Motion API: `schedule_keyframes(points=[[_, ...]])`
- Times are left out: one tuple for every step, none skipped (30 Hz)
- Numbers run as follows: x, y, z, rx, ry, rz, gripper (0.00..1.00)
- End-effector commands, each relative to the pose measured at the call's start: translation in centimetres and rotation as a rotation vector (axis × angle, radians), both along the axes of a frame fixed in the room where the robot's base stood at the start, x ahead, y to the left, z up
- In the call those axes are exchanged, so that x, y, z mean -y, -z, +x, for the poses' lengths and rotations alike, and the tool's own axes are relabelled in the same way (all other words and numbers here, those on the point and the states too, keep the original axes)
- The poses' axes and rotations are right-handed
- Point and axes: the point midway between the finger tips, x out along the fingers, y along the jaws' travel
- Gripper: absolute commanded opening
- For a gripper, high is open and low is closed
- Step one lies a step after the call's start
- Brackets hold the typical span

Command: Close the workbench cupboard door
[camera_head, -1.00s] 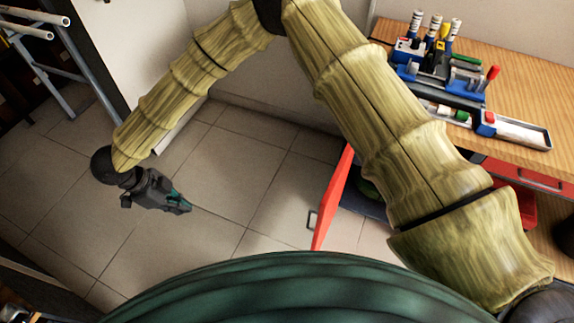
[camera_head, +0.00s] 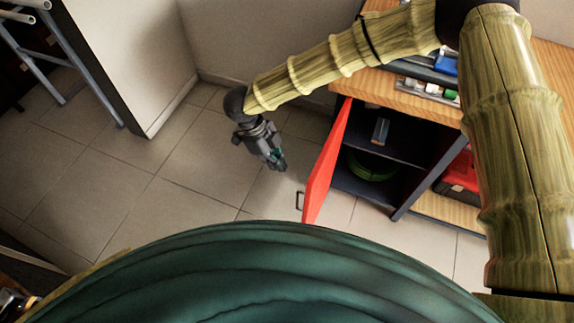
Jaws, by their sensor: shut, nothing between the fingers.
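The red cupboard door (camera_head: 327,167) of the workbench (camera_head: 405,97) stands wide open, swung out to the left of the cupboard opening. Its handle (camera_head: 299,200) is on the door's left face, near the free edge. The cupboard's dark inside (camera_head: 400,150) shows a shelf with a small grey item and a green coil below. My gripper (camera_head: 281,168) is shut and empty, pointing down to the left of the door, apart from it.
A green coil (camera_head: 371,167) lies inside the cupboard. A red item (camera_head: 461,172) sits on the lower wooden shelf at right. Tools (camera_head: 440,65) lie on the bench top. A metal rack (camera_head: 45,55) stands at far left. Tiled floor (camera_head: 165,190) left of the door is clear.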

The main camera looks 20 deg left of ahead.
Motion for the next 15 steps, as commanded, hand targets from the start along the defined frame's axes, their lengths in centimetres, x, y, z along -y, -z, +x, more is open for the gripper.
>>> schedule_keyframes(points=[[0.3,0.5,-0.1,-0.002,0.001,0.000,0.00],[0.5,1.0,-0.1,-0.003,0.001,0.000,0.00],[0.8,1.6,-0.1,-0.002,0.002,-0.001,0.00],[1.0,2.0,-0.1,-0.003,0.002,-0.002,0.00],[1.2,2.5,-0.2,-0.003,0.001,-0.001,0.00],[1.4,3.1,-0.2,-0.003,0.001,0.000,0.00],[1.6,3.6,-0.2,-0.002,0.002,-0.001,0.00],[1.8,4.0,-0.2,-0.002,0.002,-0.001,0.00],[2.0,4.6,-0.2,-0.003,0.001,-0.001,0.00],[2.2,5.1,-0.2,-0.003,0.001,-0.001,0.00],[2.4,5.6,-0.3,-0.002,0.002,-0.001,0.00],[2.7,6.2,-0.3,-0.003,0.002,0.000,0.00],[2.8,6.6,-0.3,-0.003,0.002,0.000,0.00],[3.0,7.1,-0.3,-0.002,0.002,-0.001,0.00],[3.3,7.6,-0.3,-0.002,0.003,-0.001,0.00]])
